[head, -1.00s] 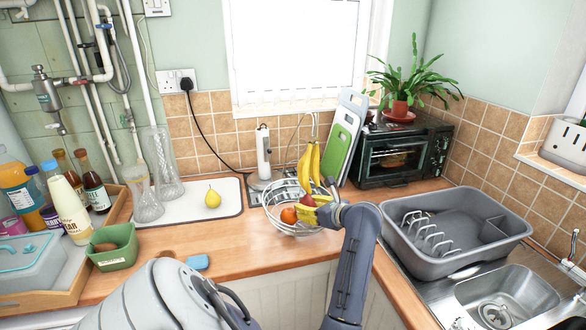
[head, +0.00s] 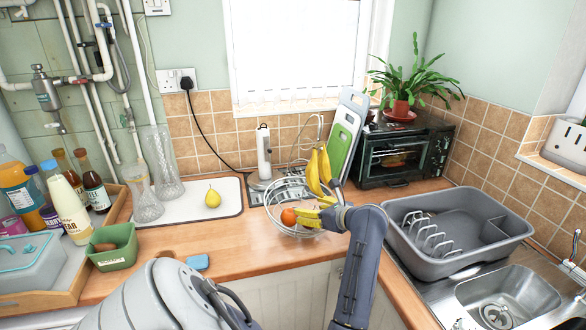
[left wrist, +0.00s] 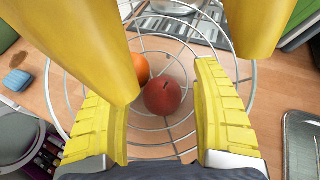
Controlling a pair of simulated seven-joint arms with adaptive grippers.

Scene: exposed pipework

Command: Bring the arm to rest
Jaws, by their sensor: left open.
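My left gripper (head: 318,213), with yellow fingers, is at the right side of the wire fruit bowl (head: 274,200). Its jaws are open and empty. In the left wrist view, the fingers (left wrist: 160,95) stand apart above a red apple (left wrist: 162,97), with an orange (left wrist: 141,68) beside it, both in the bowl. The orange also shows in the head view (head: 288,216); the apple seems hidden there by the gripper. My right gripper is out of view.
A grey dish rack (head: 457,225) and sink (head: 508,298) lie to the right. A toaster oven (head: 398,155) and green chopping board (head: 341,147) stand behind. A pear (head: 212,198) lies on a white board to the left. The counter in front of the bowl is mostly clear.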

